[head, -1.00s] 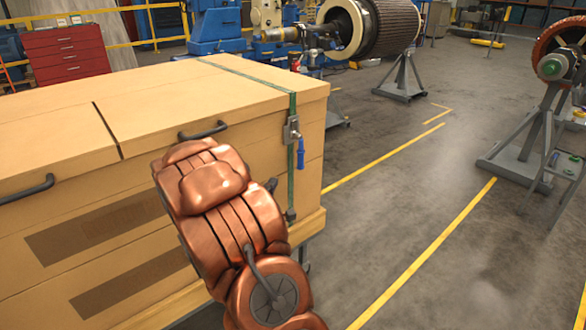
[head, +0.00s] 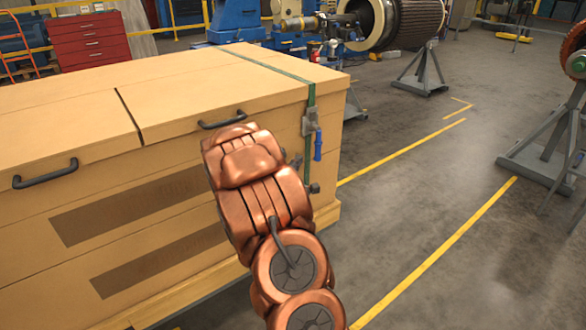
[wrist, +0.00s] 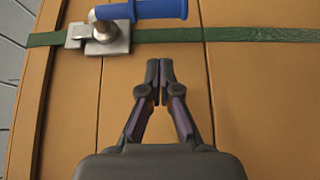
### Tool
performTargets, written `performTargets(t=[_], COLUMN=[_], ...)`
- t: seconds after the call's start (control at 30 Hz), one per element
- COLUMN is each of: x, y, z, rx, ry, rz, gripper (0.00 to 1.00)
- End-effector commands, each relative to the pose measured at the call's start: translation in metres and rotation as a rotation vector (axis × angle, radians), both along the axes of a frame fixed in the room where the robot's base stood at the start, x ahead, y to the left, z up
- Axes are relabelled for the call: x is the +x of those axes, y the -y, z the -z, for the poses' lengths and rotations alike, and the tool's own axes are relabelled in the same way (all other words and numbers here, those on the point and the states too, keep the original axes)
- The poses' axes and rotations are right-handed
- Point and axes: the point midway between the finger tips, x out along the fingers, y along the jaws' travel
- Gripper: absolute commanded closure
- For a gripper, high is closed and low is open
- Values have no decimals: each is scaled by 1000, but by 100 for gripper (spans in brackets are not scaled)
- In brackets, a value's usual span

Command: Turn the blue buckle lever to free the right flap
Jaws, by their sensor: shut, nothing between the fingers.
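The blue buckle lever (head: 317,145) hangs from a metal buckle (head: 309,122) on the front face of a wooden crate, on a green strap. In the wrist view the blue lever (wrist: 150,9) is at the top, joined to the metal buckle (wrist: 102,38) on the green strap (wrist: 250,34). My gripper (wrist: 153,66) is shut and empty, its fingertips apart from the lever and the strap in the picture. In the head view my copper-coloured arm hides the gripper. The right flap (head: 285,74) lies flat on the crate top, with the strap across it.
The crate's front (head: 80,185) has black handles, one (head: 222,119) close to my arm. The floor (head: 420,200) right of the crate is clear, with yellow lines. Rotor stands (head: 420,75) stand at the back and right.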

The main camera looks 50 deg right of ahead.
Motion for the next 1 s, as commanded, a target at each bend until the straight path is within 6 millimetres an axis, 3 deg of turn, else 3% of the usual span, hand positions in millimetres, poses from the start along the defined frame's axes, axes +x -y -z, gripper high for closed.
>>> performTargets(t=[0.13, 0.4, 1.0], x=[6, -8, -11], y=[23, 48, 55], z=[0, -1, 0], rx=[2, 2, -1], ry=[0, 2, 0], rz=[2, 1, -2], gripper=[100, 100, 100])
